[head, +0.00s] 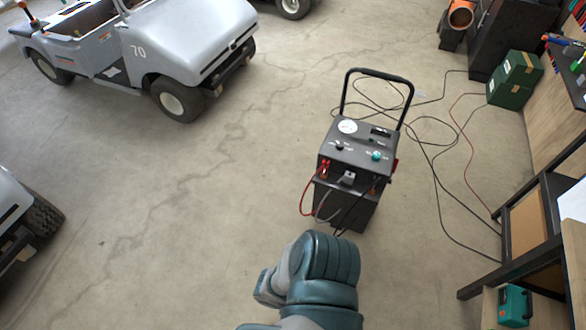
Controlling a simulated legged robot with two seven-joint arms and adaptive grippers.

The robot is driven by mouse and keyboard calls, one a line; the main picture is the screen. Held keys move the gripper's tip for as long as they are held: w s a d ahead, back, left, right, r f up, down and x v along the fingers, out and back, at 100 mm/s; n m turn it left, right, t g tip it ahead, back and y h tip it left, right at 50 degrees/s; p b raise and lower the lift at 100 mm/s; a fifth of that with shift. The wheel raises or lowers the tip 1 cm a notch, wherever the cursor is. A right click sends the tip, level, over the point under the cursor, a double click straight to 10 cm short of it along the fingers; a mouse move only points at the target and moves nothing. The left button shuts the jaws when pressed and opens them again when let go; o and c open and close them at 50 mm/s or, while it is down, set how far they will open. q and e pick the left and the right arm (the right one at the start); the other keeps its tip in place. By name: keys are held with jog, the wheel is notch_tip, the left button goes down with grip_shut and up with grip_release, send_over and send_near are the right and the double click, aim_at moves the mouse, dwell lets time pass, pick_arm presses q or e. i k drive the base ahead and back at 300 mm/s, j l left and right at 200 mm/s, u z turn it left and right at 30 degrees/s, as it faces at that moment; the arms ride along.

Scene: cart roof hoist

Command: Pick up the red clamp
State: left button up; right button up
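A black wheeled battery charger (352,152) with a tall handle stands on the floor right of centre. A small red clamp (324,168) appears to sit at the left of its front, below the control panel, with a red cable (302,200) looping down from there. It is too small to see its jaws. Another small red part shows at the charger's right side; I cannot tell what it is. No gripper fingers are in view. A teal and grey part of my own body is in front of the charger, low in the picture, and nothing is seen held.
A grey cart (165,45) marked 70 stands at upper left, and part of another vehicle (25,225) at left. Cables (437,170) lie on the floor right of the charger. A green box (515,80) and a bench frame (510,265) are at right. The floor left of the charger is clear.

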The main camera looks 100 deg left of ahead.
aim_at(324, 171)
jog(key=u, duration=2.9)
jog(key=z, duration=4.2)
jog(key=u, duration=4.2)
